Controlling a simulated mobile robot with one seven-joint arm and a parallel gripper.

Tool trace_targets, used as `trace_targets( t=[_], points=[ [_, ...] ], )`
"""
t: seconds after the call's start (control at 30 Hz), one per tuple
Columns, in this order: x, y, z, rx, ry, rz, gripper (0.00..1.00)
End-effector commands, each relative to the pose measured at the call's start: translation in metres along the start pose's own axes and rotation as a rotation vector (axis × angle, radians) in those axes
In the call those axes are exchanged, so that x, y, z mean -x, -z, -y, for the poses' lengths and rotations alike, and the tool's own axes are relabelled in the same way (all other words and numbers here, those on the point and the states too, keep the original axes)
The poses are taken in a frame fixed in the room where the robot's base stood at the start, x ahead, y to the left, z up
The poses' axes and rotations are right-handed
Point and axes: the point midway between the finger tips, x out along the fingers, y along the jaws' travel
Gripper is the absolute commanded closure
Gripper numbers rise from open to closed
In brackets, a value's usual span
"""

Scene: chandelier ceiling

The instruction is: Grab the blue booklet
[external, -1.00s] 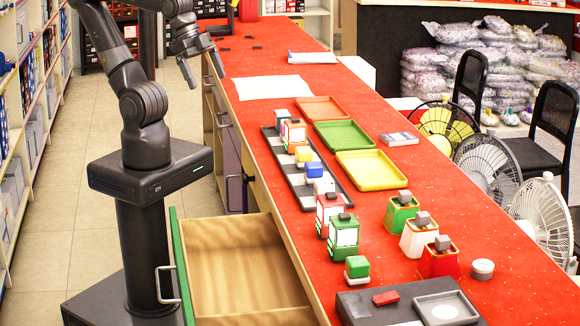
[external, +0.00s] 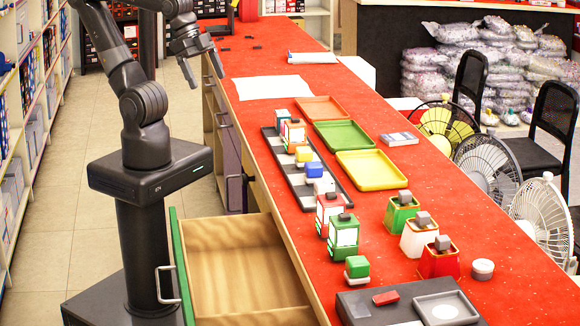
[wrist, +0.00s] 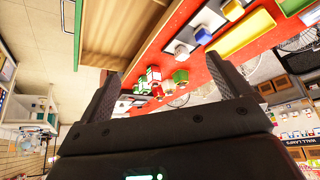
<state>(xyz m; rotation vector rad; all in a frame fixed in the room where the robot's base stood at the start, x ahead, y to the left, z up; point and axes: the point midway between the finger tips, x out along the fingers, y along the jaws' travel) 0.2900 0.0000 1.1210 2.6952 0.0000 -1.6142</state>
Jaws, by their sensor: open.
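A small flat booklet (external: 399,139) with a blue-and-white cover lies on the red counter, near its right edge and right of the green tray. A second flat pad (external: 312,57), pale with a bluish edge, lies farther back on the counter. I cannot tell for sure which one is the blue booklet. My gripper (external: 203,70) is open and empty, pointing down by the counter's left edge, well apart from both. In the wrist view my gripper (wrist: 166,85) shows its two fingers spread wide, with nothing between them. I cannot make out a booklet there.
The red counter (external: 262,131) holds a white sheet (external: 274,87), orange (external: 321,108), green (external: 342,135) and yellow (external: 371,171) trays, and several stamps and boxes. An open drawer (external: 236,265) juts out at the front left. Fans (external: 487,168) stand along the right side.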

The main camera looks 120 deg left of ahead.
Motion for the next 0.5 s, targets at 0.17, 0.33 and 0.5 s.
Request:
trace_targets(
  t=[0.17,0.33,0.5],
  points=[
    [0.0,0.0,0.0,0.0,0.0,0.0,0.06],
    [-0.001,0.01,0.005,0.018,0.008,0.003,0.06],
    [-0.008,0.051,0.026,0.091,0.037,0.015,0.06]
  ],
)
